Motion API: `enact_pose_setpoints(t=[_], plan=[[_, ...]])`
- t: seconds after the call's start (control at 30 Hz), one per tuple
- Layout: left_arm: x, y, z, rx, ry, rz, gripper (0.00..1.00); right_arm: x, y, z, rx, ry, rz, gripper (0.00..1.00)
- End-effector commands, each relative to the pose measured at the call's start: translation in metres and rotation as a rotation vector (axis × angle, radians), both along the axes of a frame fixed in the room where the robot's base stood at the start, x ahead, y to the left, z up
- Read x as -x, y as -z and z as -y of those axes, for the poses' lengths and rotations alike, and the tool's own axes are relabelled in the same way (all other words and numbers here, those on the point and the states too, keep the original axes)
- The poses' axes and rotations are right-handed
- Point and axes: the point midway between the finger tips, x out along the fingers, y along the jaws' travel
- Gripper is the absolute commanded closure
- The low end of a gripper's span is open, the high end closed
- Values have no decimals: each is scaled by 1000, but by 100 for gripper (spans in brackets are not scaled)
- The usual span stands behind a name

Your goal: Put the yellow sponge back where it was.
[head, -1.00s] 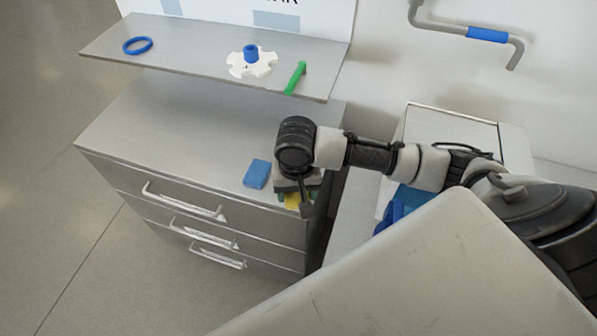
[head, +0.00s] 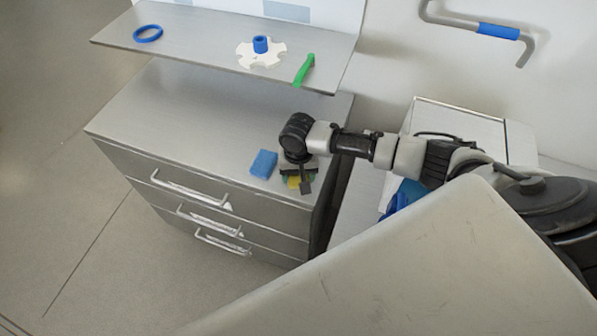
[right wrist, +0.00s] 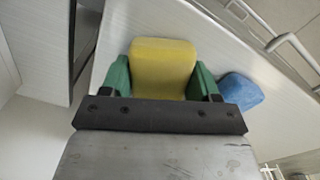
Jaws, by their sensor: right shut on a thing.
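The yellow sponge (right wrist: 162,68) is between the green-padded fingers of my right gripper (right wrist: 162,82) in the right wrist view. The gripper is shut on it. In the head view the yellow sponge (head: 294,182) shows only in part under my right gripper (head: 298,184), over the right front part of the grey drawer cabinet's top (head: 200,115). I cannot tell whether the sponge touches the surface. A blue sponge (head: 263,163) lies on the cabinet top just left of the gripper, and it also shows in the right wrist view (right wrist: 241,91). My left gripper is not in view.
A shelf (head: 200,48) above the cabinet holds a blue ring (head: 148,33), a white notched disc (head: 250,56) with a blue cylinder (head: 261,44), and a green bar (head: 304,69). The cabinet top left of the blue sponge is clear. Drawer handles (head: 190,188) stick out in front.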

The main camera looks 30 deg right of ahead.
Motion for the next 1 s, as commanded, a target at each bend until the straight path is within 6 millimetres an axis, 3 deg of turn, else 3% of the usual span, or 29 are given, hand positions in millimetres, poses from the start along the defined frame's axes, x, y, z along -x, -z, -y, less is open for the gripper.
enact_pose_setpoints(t=[0.17,0.2,0.37,0.73,1.0], plan=[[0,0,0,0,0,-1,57,0,2,0,0,1,-1,58],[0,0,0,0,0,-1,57,0,3,0,0,2,-1,38],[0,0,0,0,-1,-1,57,0,3,0,0,1,0,14],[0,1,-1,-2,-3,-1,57,-1,-5,0,-1,1,2,14],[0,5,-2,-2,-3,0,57,-1,-55,0,-2,0,4,14]])
